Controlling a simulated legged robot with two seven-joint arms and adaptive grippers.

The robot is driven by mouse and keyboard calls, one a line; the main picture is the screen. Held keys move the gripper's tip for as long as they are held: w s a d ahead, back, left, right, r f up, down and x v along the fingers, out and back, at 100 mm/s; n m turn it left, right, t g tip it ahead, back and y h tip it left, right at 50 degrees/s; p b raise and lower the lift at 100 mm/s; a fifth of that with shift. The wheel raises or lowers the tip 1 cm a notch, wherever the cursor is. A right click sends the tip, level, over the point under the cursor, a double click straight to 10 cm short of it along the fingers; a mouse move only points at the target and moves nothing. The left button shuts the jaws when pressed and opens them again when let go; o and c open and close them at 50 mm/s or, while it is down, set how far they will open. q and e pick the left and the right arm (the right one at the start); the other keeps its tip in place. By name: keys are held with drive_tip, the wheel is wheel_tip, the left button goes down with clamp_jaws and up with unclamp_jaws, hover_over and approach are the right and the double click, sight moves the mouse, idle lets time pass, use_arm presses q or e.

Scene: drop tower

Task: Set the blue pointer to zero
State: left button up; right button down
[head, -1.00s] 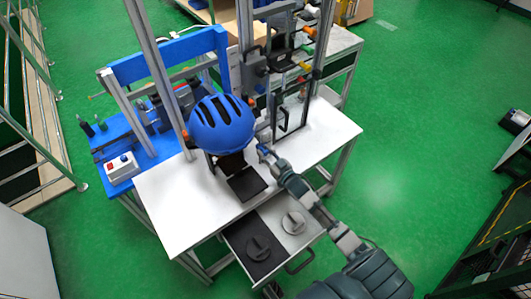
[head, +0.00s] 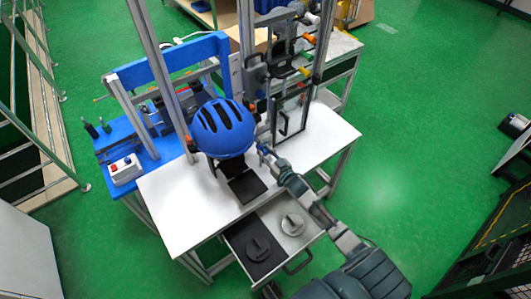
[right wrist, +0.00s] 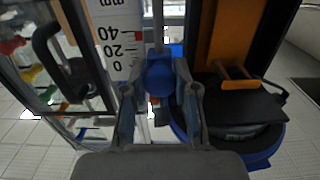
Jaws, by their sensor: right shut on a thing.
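The blue pointer (right wrist: 160,75) sits on a vertical rod in the right wrist view. My right gripper (right wrist: 158,92) is shut on the pointer, one finger on each side. In the head view my right gripper (head: 262,151) reaches the tower just right of the blue helmet (head: 223,128), and the pointer is too small to make out.
The helmet hangs over a dark plate (head: 246,187) on the white table (head: 180,210). An open drawer (head: 298,262) with two round grey pieces is below my right arm. A door with a black handle (right wrist: 45,50) is left of the scale. Metal posts stand close by.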

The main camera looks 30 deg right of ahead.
drive_tip(key=c, duration=0.9)
unclamp_jaws()
drive_tip(key=shift+r, duration=0.35)
drive_tip(key=shift+f, duration=0.1)
drive_tip(key=shift+s+d+f, duration=0.1)
drive_tip(key=shift+s, duration=0.2)
drive_tip(key=s, duration=0.7)
drive_tip(key=s+d, duration=0.1)
drive_tip(key=s, duration=0.3)
drive_tip(key=shift+s, duration=0.15)
